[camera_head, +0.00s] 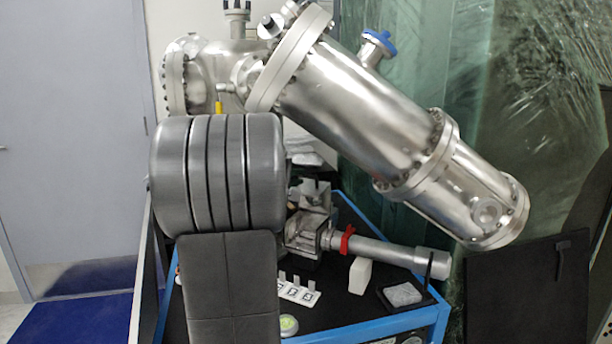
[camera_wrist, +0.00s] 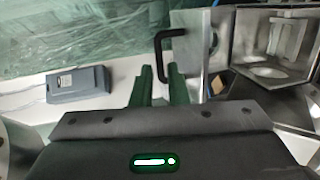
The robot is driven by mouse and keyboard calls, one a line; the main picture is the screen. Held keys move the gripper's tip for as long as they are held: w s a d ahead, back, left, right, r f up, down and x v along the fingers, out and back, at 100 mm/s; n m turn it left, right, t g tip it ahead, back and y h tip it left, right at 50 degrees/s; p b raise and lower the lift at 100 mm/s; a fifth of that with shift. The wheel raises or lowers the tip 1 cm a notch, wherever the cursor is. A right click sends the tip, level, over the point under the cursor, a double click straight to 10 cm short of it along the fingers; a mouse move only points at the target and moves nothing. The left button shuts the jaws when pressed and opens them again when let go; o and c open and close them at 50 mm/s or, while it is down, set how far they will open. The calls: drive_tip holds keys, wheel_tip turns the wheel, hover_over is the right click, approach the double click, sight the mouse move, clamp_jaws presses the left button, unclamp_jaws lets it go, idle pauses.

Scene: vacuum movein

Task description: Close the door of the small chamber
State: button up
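The small chamber (camera_wrist: 285,50) is a shiny metal box at the right of the wrist view, and I can see into its open front. Its door (camera_wrist: 219,45) is a metal plate standing open to the left of the box. A black bracket handle (camera_wrist: 178,34) is on the door's left side. My gripper (camera_wrist: 160,75) has two green fingers, apart with a gap between them. The lower end of the handle shows between the fingertips; I cannot tell if they touch it. In the head view my arm hides the gripper and partly covers the small chamber (camera_head: 312,198).
A large steel vessel (camera_head: 350,105) slants above the small chamber. A metal tube (camera_head: 390,252) with a red clamp (camera_head: 346,240) runs to the right. A white block (camera_head: 360,276) stands on the blue-edged table. A grey device (camera_wrist: 80,83) lies left in the wrist view.

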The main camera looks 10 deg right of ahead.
sight(305, 175)
drive_tip(key=x, duration=0.5)
drive_tip(key=shift+d, duration=0.1)
clamp_jaws()
drive_tip(key=shift+f, duration=0.2)
